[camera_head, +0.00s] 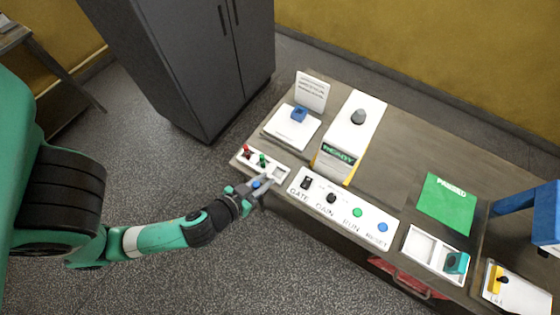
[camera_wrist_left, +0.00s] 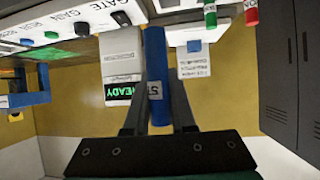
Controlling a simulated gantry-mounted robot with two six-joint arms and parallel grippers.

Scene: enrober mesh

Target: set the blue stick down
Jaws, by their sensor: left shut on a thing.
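The blue stick (camera_wrist_left: 155,60) stands between the two fingers of my left gripper (camera_wrist_left: 158,110) in the left wrist view, with a small printed label on its side. In the head view the left gripper (camera_head: 263,186) is shut on it at the table's front edge, and only a little blue of the stick (camera_head: 256,184) shows. The gripper is beside a white rack (camera_head: 269,168) holding a red stick (camera_head: 247,151) and a green stick (camera_head: 263,160). Whether the blue stick touches the rack cannot be told. My right gripper is not in view.
Behind the rack is a white plate (camera_head: 283,132) with a blue block (camera_head: 299,114). A white machine (camera_head: 358,118) shows a green READY display. A button panel (camera_head: 343,208) stands right of the rack. A green mat (camera_head: 446,204) and a two-part tray (camera_head: 420,243) lie farther right.

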